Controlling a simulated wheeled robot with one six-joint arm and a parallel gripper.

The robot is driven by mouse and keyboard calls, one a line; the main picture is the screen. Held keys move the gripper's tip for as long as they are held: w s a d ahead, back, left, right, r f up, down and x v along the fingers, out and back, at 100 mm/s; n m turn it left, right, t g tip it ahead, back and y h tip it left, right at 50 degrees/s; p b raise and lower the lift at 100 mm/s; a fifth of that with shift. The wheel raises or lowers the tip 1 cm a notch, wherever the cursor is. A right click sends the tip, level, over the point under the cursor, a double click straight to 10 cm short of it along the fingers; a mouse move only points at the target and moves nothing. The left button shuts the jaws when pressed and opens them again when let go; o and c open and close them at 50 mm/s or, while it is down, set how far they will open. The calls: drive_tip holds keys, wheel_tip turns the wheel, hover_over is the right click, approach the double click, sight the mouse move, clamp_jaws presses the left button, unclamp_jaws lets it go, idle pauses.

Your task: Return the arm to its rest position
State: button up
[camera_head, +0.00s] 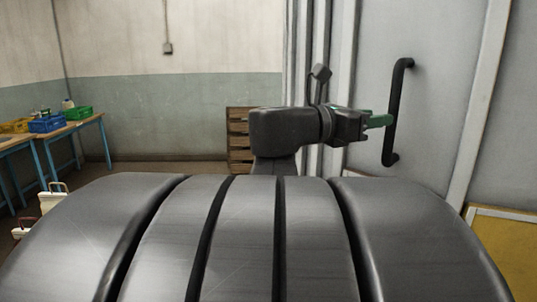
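My arm reaches to the right above my dark body, roughly level. My gripper (381,120) has green fingers pointing right, at the middle of a long black handle (394,112) on the grey door (435,90). The fingertips meet the handle's edge in this view. I cannot tell whether they touch it, grip it or are only in front of it. The gap between the fingers is not visible. No sack is seen in the gripper.
Blue-legged tables (88,120) at the left carry a yellow crate (14,126), a blue crate (47,125) and a green crate (77,113). Pale bag-like items with handles (53,202) stand at lower left. Wooden slatted crates (238,128) stand behind my arm. A yellow panel (505,250) is at lower right.

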sight(389, 112)
drive_tip(key=x, duration=0.8)
drive_tip(key=shift+w+d+p, duration=0.1)
drive_tip(key=shift+w+p, duration=0.05)
drive_tip(key=shift+p, duration=0.15)
drive_tip(key=shift+w+a, duration=0.7)
drive_tip(key=shift+w, duration=0.1)
drive_tip(key=shift+f, duration=0.1)
